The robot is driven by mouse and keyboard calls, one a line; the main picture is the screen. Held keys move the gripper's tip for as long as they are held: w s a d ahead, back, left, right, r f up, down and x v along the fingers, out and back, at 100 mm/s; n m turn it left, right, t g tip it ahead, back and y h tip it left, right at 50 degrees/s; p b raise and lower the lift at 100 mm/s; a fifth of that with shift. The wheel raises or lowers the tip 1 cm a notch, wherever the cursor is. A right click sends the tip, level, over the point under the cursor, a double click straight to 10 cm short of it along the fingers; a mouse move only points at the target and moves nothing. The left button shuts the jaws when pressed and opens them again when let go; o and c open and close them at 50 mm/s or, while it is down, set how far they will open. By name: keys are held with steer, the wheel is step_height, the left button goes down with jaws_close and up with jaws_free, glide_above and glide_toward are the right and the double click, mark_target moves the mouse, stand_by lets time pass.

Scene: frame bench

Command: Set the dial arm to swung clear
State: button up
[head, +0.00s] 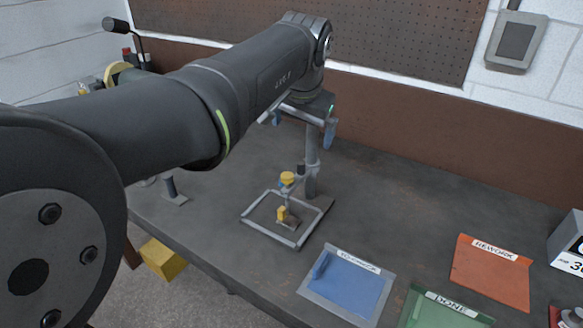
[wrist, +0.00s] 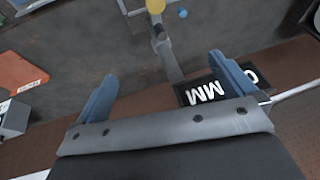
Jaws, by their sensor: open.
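A grey post (head: 312,160) stands at the back edge of a metal frame fixture (head: 270,232) on the bench. A short arm with a yellow round piece (head: 287,178) reaches from the post over the frame; this looks like the dial arm. A small yellow block (head: 282,213) sits below it inside the frame. My gripper (head: 303,127) is open and empty above and behind the fixture, close to the post top. In the wrist view my gripper (wrist: 162,68) has its blue fingers spread, with the post (wrist: 168,62) between them and the yellow piece (wrist: 155,5) at the top edge.
A blue tray (head: 350,285), a green DONE tray (head: 445,312) and an orange REWORK tray (head: 492,270) lie front right. A labelled box (head: 568,245) stands at the right edge. A dark handle (head: 171,188) stands left of the frame. Bench between frame and orange tray is clear.

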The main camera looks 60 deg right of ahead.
steer(key=shift+s+a+r, duration=0.15)
steer(key=shift+a+r, duration=0.05)
steer(key=shift+r, duration=0.4)
